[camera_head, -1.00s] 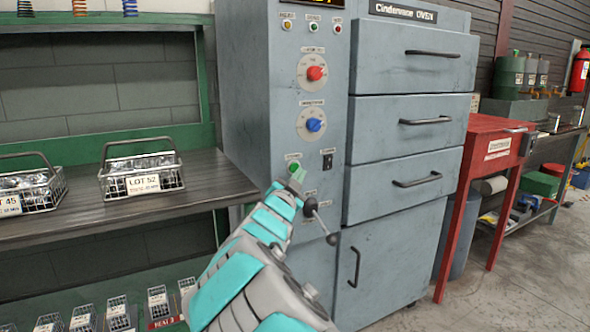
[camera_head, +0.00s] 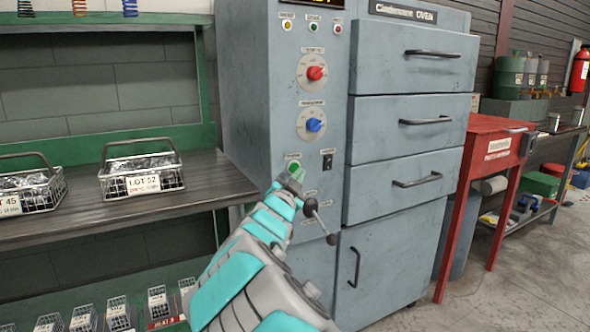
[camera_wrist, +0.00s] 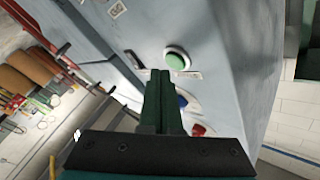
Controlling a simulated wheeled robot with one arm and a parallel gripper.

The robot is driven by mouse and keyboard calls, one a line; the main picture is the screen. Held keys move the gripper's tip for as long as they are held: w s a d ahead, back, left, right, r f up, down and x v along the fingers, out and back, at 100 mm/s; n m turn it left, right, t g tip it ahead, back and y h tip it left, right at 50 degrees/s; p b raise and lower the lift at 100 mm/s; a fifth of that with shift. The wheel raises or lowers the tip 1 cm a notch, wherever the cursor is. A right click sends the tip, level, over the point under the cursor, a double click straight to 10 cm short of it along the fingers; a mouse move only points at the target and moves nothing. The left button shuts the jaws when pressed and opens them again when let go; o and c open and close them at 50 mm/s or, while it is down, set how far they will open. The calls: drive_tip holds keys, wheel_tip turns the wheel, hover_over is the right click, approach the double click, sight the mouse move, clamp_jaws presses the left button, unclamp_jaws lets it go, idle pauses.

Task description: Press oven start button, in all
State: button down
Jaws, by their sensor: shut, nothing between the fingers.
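The grey oven (camera_head: 390,200) stands at the centre of the head view, with a control panel on its left column. The green start button (camera_head: 294,167) is low on that panel, below the blue knob (camera_head: 314,124) and the red knob (camera_head: 316,73). My gripper (camera_head: 296,175) is right at the button in the head view and partly overlaps it. In the wrist view the green button (camera_wrist: 177,60) shows just beyond the tips of my shut gripper (camera_wrist: 160,76), a little to the right. I cannot tell whether they touch.
A black switch (camera_head: 327,161) and a ball-ended lever (camera_head: 318,215) sit close to my gripper. Wire baskets (camera_head: 141,180) stand on the dark shelf at left. A red table (camera_head: 497,140) stands right of the oven.

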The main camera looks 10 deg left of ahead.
drive_tip(key=shift+w+a, duration=0.1)
drive_tip(key=shift+w+a, duration=0.1)
drive_tip(key=shift+w, duration=0.1)
drive_tip(key=shift+w+a, duration=0.25)
drive_tip(key=shift+w, duration=0.05)
idle(0.7)
idle(0.4)
drive_tip(key=shift+s+d+b, duration=0.4)
drive_tip(key=shift+s+d, duration=0.05)
drive_tip(key=shift+s, duration=0.2)
drive_tip(key=shift+s, duration=0.1)
drive_tip(key=s+d+b, duration=0.1)
drive_tip(key=s, duration=0.1)
drive_tip(key=s+d+b, duration=0.1)
drive_tip(key=s+b, duration=0.1)
drive_tip(key=shift+d, duration=0.4)
